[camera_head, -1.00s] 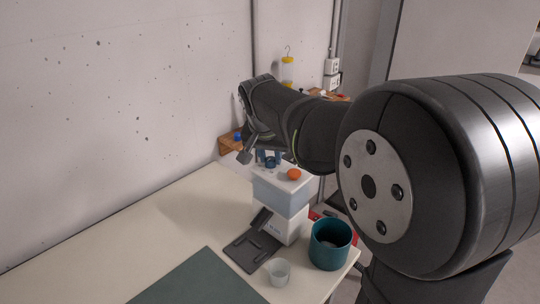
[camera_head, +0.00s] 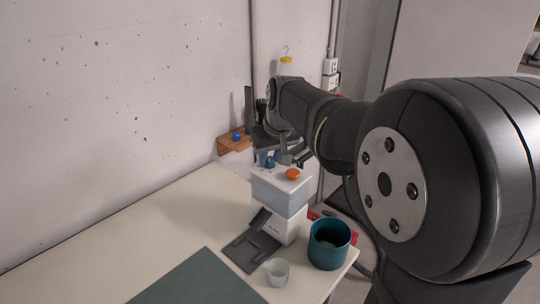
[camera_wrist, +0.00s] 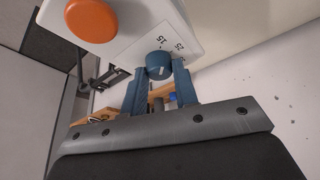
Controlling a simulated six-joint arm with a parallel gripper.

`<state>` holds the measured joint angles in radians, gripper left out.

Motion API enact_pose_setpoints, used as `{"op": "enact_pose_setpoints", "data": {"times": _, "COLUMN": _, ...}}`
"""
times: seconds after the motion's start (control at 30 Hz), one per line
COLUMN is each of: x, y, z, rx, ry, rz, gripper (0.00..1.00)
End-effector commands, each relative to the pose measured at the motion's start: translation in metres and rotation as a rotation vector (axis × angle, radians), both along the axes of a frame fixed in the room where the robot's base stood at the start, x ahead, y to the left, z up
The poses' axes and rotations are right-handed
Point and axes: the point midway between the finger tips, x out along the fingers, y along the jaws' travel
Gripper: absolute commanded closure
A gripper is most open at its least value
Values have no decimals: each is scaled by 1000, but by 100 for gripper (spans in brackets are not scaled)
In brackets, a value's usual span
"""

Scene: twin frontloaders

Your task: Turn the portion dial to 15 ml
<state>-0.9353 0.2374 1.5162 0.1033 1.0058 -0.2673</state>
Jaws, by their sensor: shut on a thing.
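The white dispenser (camera_head: 291,224) stands at the far right end of the table, with an orange button (camera_head: 292,174) on top. In the wrist view its top carries the orange button (camera_wrist: 92,20) and printed numbers; I can read 15 and 25 beside the blue dial (camera_wrist: 159,60). My gripper (camera_wrist: 160,76) has its two blue fingers on either side of the dial and is shut on it. The dial's pointer is not clear enough to read its setting. In the head view my gripper (camera_head: 267,160) is small and partly hides the dial.
A dark drip tray (camera_head: 248,250) lies in front of the dispenser. A clear cup (camera_head: 278,272) and a teal pot (camera_head: 330,256) stand close by. A wooden shelf (camera_head: 232,145) is on the wall behind. The table's left part is clear.

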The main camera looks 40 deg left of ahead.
Motion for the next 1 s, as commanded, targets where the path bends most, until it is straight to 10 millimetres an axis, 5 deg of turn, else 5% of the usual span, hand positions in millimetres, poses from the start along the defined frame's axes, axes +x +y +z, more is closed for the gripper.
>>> {"op": "enact_pose_setpoints", "data": {"times": 0.53, "x": 0, "y": -1, "z": -1, "rx": -4, "ry": 2, "rz": 30, "gripper": 96}}
{"op": "enact_pose_setpoints", "data": {"times": 0.57, "x": 0, "y": -1, "z": -1, "rx": -4, "ry": 2, "rz": 30, "gripper": 71}}
{"op": "enact_pose_setpoints", "data": {"times": 0.67, "x": 0, "y": 0, "z": -1, "rx": -3, "ry": 2, "rz": 30, "gripper": 52}}
{"op": "enact_pose_setpoints", "data": {"times": 1.0, "x": 0, "y": -1, "z": 2, "rx": -1, "ry": 0, "rz": 29, "gripper": 52}}
